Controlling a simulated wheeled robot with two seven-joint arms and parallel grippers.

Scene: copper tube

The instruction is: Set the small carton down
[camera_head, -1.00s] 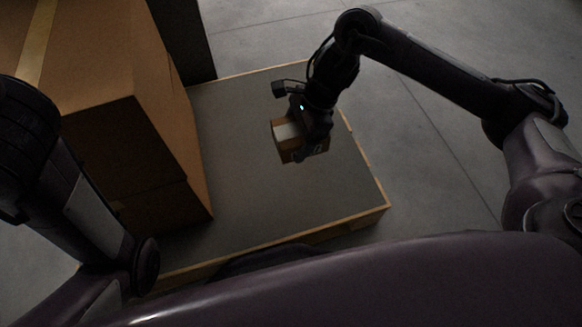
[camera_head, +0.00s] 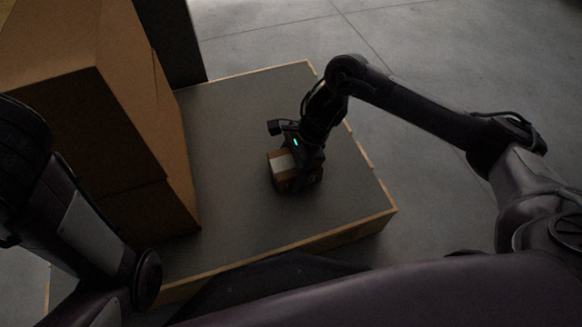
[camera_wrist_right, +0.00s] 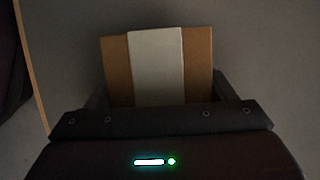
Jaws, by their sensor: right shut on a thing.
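The small carton (camera_head: 281,163) is brown with a pale band across its top. It is in my right gripper (camera_head: 300,172), over the grey tabletop (camera_head: 235,130) with wooden edges. In the right wrist view the carton (camera_wrist_right: 116,68) sits between the fingers of the right gripper (camera_wrist_right: 158,98), its pale band in the middle. The fingers are shut on it. Whether its underside touches the top cannot be told. My left arm is at the left edge of the head view; its gripper is not visible.
Large brown cartons (camera_head: 125,130) are stacked on the left part of the top. A dark upright panel (camera_head: 170,40) stands behind them. The grey surface around the small carton is clear. The wooden edge (camera_head: 372,170) lies to its right, with bare floor beyond.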

